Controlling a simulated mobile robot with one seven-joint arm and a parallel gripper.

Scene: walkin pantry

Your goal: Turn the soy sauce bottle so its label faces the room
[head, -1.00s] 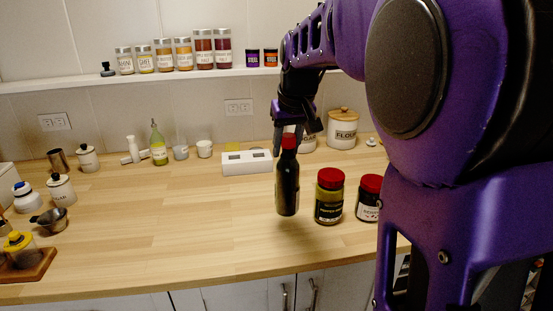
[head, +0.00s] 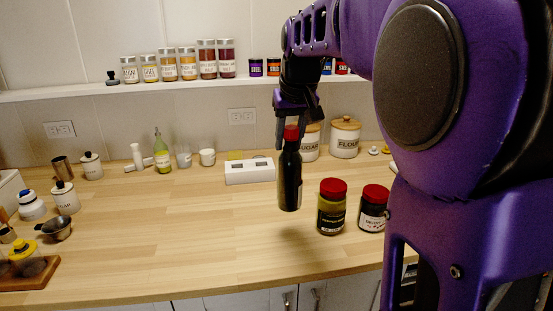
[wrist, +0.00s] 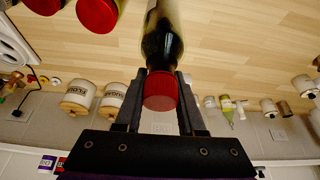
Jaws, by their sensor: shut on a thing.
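The soy sauce bottle (head: 289,182) is dark, with a red cap (head: 291,133). It hangs upright in the head view, seemingly a little above the wooden counter. My gripper (head: 291,128) comes from above and is shut on the bottle's top. In the wrist view, the bottle (wrist: 163,38) extends away between the two fingers of my gripper (wrist: 160,80), with its red cap nearest the camera. A thin pale and reddish label edge shows on the bottle's right side in the head view. The label's front is not readable in either view.
Two red-lidded jars, one greenish (head: 331,208) and one dark (head: 373,209), stand close right of the bottle. A white holder (head: 249,174), sugar canister (head: 310,142) and flour canister (head: 345,137) stand behind. The counter's left middle (head: 170,220) is clear.

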